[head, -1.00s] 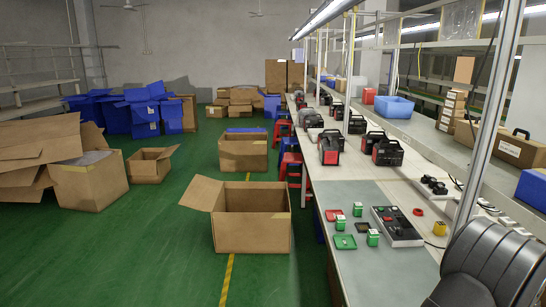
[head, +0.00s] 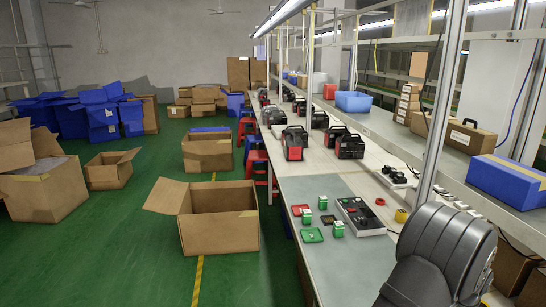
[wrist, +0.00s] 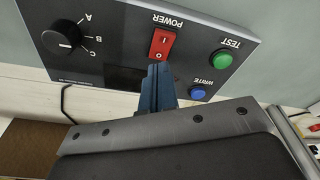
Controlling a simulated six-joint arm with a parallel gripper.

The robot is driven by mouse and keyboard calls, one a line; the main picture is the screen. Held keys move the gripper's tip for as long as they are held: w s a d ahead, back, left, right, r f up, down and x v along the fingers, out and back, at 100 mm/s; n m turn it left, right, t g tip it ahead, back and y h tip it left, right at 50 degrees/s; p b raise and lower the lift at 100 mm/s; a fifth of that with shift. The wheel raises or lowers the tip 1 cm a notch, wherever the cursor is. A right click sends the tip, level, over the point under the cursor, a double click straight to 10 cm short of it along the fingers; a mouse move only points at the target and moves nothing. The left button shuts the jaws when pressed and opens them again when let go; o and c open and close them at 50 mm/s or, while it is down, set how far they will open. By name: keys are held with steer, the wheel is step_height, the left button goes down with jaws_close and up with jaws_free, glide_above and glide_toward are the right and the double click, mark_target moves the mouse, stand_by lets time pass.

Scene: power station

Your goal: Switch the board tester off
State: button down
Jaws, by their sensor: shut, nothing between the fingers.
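The board tester (head: 361,215) is a dark panel box on the workbench in the head view. In the wrist view its panel (wrist: 115,35) shows a red POWER rocker switch (wrist: 162,44) marked I and O, a green TEST button (wrist: 222,59), a blue WRITE button (wrist: 197,93) and a black A-B-C knob (wrist: 61,37). My gripper (wrist: 157,72) is shut and empty. Its blue-grey tips are at the O end of the rocker; I cannot tell whether they touch it. In the head view my gripper is out of sight, and only my grey arm shows at lower right.
Green-white blocks (head: 338,229) and a green tray (head: 312,235) lie left of the tester on the grey mat (head: 345,270). A yellow roll (head: 401,215) and a red ring (head: 380,201) lie to its right. A metal post (head: 440,110) stands at the bench's right side.

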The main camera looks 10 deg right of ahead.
steer(key=shift+r, duration=2.5)
steer(key=shift+f, duration=0.1)
step_height(320, 180, down, 7)
steer(key=shift+r, duration=0.1)
steer(key=shift+r, duration=0.1)
